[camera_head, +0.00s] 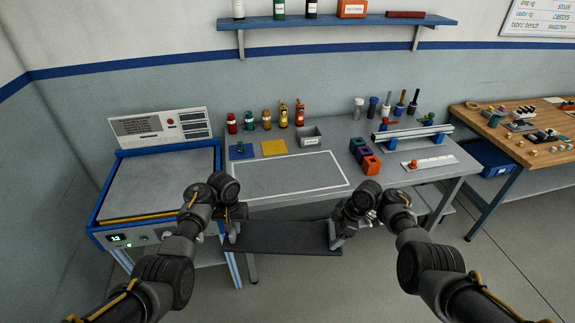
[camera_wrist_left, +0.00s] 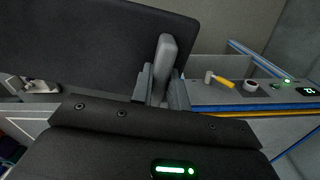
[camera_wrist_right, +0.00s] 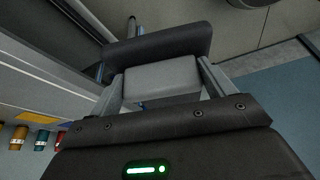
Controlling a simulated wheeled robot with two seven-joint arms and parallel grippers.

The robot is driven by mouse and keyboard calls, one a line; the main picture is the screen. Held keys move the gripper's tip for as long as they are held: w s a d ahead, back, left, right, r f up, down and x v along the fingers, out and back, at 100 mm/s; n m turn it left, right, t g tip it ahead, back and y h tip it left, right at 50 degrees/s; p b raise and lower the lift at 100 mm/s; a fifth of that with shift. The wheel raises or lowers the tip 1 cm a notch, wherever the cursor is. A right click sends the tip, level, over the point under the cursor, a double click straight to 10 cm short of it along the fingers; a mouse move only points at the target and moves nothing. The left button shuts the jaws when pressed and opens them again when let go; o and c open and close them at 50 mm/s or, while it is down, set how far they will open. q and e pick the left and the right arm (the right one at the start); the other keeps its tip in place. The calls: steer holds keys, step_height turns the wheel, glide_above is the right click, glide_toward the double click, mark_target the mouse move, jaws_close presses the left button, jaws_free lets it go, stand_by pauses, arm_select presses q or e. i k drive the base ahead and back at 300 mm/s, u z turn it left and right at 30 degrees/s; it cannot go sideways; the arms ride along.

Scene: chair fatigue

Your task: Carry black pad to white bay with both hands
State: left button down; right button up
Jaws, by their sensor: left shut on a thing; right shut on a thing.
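The black pad (camera_head: 283,237) is a flat dark slab with a grey grip at each end, held level in front of the bench and off its top. My left gripper (camera_head: 234,226) is shut on the left grey grip, which shows between the fingers in the left wrist view (camera_wrist_left: 164,65). My right gripper (camera_head: 338,232) is shut on the right grey grip, seen between the fingers in the right wrist view (camera_wrist_right: 160,78). The white bay (camera_head: 285,180) is a white-outlined rectangle on the grey bench top, beyond the pad. Its inside is empty.
A blue-framed machine (camera_head: 155,187) stands left of the bench. Blue and yellow squares (camera_head: 274,148), a grey bin (camera_head: 309,137) and several bottles (camera_head: 266,119) are behind the bay. Coloured blocks (camera_head: 371,165) stand close to its right. A wooden table (camera_head: 510,130) is far right.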

mark_target(288, 175)
steer(key=i, duration=1.3)
